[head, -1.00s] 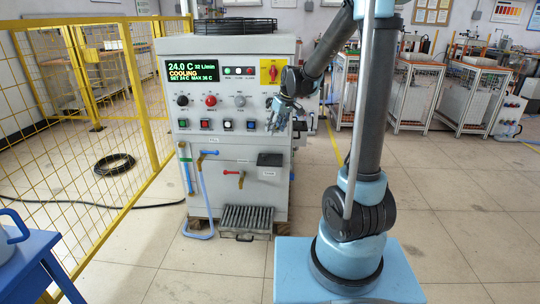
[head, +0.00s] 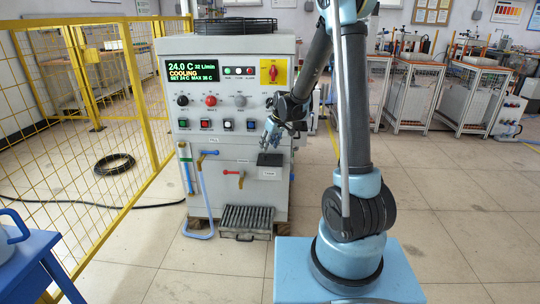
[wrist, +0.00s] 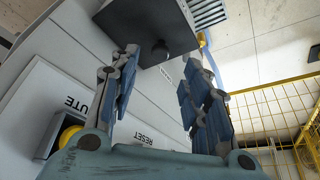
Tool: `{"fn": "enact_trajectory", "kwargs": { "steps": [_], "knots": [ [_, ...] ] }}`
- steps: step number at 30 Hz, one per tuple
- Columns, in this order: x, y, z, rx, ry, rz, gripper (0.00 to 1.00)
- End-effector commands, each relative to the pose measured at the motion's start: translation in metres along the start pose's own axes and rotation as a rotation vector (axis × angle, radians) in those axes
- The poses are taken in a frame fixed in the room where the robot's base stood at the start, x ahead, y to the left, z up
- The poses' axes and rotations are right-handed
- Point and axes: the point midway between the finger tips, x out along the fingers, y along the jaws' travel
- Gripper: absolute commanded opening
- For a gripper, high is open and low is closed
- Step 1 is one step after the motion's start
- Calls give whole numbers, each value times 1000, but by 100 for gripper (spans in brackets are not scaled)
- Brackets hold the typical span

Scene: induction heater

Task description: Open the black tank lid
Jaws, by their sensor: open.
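The black tank lid (head: 270,160) is a small dark block on the lower right of the grey machine's front, with a pale label beneath it. It looks closed. In the wrist view the dark lid (wrist: 145,22) is at the top, with a round dark knob (wrist: 160,52) on its near face. My gripper (head: 270,147) is just above the lid in the head view. In the wrist view my gripper (wrist: 162,62) has its two fingers apart, with the knob in line between the fingertips. No contact is visible, and the exact gap cannot be told.
The grey machine (head: 225,195) has a display, knobs and buttons above the lid. A red-handled valve (head: 233,174) and blue hose (head: 205,200) are to the left. A grate (head: 246,218) sits low in front. A yellow fence (head: 80,130) stands at left; the floor in front is clear.

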Motion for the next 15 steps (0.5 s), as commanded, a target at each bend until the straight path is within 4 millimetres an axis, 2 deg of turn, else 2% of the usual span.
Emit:
{"fn": "enact_trajectory", "kwargs": {
  "steps": [9,15],
  "knots": [
    [38,0,0,0,0,0,43],
    [55,0,0,0,0,0,43]
  ]
}}
